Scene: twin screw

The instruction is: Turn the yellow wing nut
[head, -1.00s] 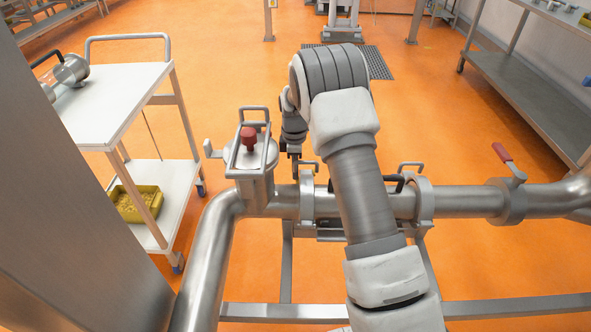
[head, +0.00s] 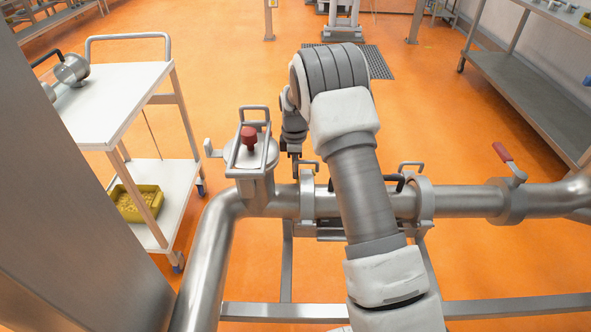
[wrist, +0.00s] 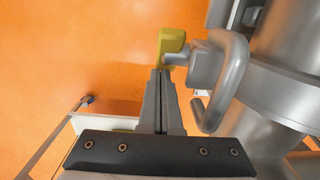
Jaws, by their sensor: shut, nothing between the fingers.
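The yellow wing nut (wrist: 172,42) shows in the wrist view as a yellow block on the end of a grey metal stud, beside a bent grey handle (wrist: 238,75). My gripper (wrist: 161,74) is shut and empty. Its fingertips appear just below the wing nut in the picture; I cannot tell whether they touch it. In the head view my gripper (head: 295,168) hangs down close to the pipe, right of the upright vessel. I cannot make out the wing nut in the head view.
A steel vessel (head: 250,183) with a red knob (head: 249,138) stands left of my gripper. The steel pipe (head: 460,202) runs to the right, with a red-handled lever (head: 502,152). A white cart (head: 115,95) with a yellow bin (head: 152,203) stands left. Orange floor lies open beyond.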

